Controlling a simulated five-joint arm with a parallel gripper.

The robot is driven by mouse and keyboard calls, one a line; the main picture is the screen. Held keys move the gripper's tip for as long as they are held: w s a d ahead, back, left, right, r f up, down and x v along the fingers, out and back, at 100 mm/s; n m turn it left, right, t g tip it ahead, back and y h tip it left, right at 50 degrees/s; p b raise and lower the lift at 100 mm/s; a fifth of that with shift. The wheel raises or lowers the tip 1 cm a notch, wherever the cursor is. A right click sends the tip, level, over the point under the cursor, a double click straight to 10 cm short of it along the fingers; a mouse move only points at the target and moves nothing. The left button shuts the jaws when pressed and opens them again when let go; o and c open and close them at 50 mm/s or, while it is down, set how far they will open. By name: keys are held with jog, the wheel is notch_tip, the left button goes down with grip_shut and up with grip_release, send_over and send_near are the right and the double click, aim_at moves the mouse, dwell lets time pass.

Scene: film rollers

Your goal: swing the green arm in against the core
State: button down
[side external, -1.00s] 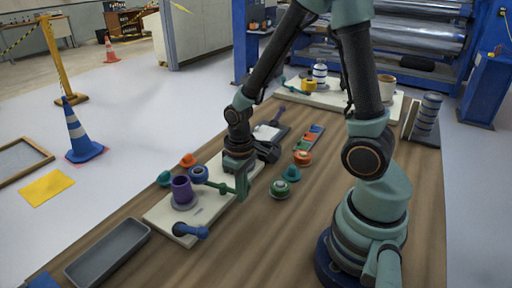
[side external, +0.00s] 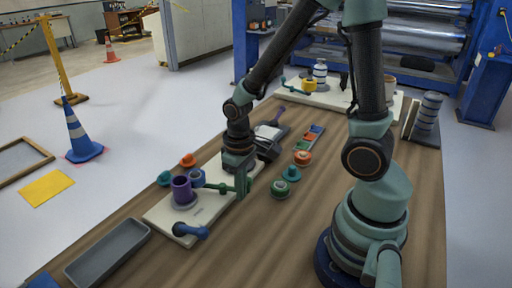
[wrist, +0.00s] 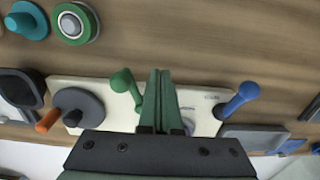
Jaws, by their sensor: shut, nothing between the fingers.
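The green arm (side external: 215,187) is a slim lever on the white board (side external: 157,216), beside the purple core (side external: 183,191), which stands upright. In the wrist view the green arm (wrist: 124,84) ends in a round knob just left of my fingers. My gripper (side external: 242,190) is shut and empty, low over the board's near edge on the side away from the core. Its green fingers (wrist: 160,80) show side by side in the wrist view. I cannot tell whether they touch the green arm.
A blue lever (side external: 190,231) lies at the board's front end, and an orange lever (wrist: 48,120) at its other end. Green (side external: 280,188) and teal (side external: 291,174) round parts stand on the table nearby. A grey tray (side external: 108,252) lies front left.

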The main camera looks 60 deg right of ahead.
jog(key=shift+r, duration=2.65)
notch_tip(320, 180, up, 13)
jog(key=t, duration=0.5)
jog(key=shift+s+a+r+t, duration=0.2)
jog(key=shift+s+t, duration=0.1)
